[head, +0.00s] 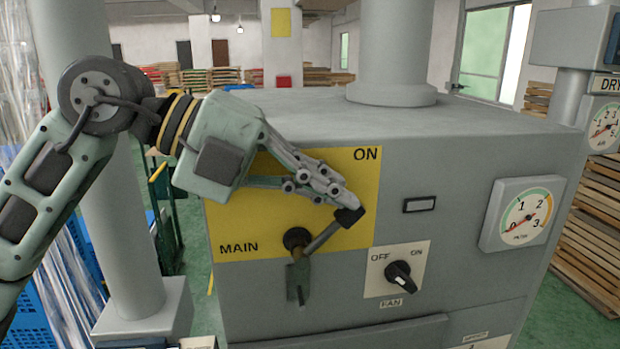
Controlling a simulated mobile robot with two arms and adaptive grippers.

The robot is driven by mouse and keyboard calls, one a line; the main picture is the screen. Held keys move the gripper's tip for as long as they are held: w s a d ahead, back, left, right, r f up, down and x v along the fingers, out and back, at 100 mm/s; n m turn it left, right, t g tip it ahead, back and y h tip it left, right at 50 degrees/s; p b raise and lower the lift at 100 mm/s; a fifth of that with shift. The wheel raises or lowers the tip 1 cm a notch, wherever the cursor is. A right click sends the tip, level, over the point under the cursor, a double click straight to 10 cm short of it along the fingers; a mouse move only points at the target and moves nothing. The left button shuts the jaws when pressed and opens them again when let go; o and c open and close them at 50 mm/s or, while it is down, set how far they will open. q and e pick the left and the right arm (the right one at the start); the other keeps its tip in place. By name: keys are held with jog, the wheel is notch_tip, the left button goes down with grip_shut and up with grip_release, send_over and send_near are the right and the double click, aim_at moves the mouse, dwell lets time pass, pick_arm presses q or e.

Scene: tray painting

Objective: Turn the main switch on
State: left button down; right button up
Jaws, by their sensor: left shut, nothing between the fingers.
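The main switch's yellow plate (235,215) is on the front of a grey cabinet, marked MAIN at lower left and ON at upper right. Its dark pivot (297,239) is near the plate's lower edge. A grey lever (323,237) slants up and right from near the pivot, below the ON mark. A bracket-like piece (298,281) hangs below the pivot. My left gripper (346,212) is shut, with its fingertips at the lever's upper end. A black tip there hides the contact, so I cannot tell whether they touch. My right gripper is not in view.
A fan switch (399,272) with a black knob sits right of and below the yellow plate. A small dark-framed window (419,204) and a round gauge (524,216) are further right. A vertical post (125,200) stands left of the cabinet (470,120).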

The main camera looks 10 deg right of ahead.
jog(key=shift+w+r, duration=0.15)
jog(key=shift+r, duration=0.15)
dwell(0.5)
